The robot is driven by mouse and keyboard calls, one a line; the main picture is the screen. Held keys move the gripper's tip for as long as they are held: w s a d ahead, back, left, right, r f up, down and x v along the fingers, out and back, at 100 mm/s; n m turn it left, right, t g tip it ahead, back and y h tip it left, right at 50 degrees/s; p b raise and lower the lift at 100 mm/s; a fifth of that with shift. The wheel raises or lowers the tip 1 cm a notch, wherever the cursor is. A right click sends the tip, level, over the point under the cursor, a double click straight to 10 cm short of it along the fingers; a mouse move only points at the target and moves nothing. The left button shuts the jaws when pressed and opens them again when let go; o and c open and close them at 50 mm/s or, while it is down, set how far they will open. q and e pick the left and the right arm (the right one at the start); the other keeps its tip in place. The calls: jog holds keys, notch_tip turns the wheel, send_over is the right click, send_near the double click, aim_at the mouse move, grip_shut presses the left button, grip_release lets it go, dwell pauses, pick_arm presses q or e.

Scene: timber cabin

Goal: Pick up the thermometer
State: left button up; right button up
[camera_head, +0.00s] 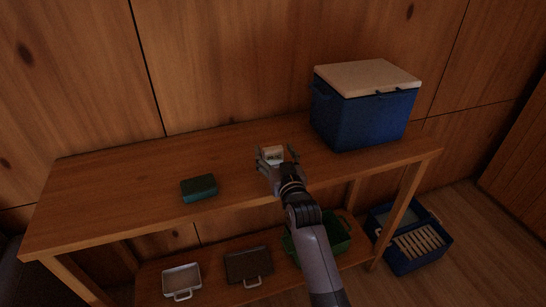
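A small pale object with a light face, which looks like the thermometer (273,153), is on the wooden table top (110,187) near the middle. My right gripper (277,154) reaches over the table from the front, its two fingers apart on either side of the pale object. The hand hides the object's lower part, and I cannot tell whether the fingers touch it. My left gripper is out of view.
A blue cooler with a pale lid (362,112) stands at the table's right. A dark green block (199,188) lies left of the gripper. The lower shelf holds a metal tray (181,281), a dark tray (248,265) and a green basket (335,243). A blue crate (411,258) is on the floor.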

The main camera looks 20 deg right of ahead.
jog(key=c, duration=1)
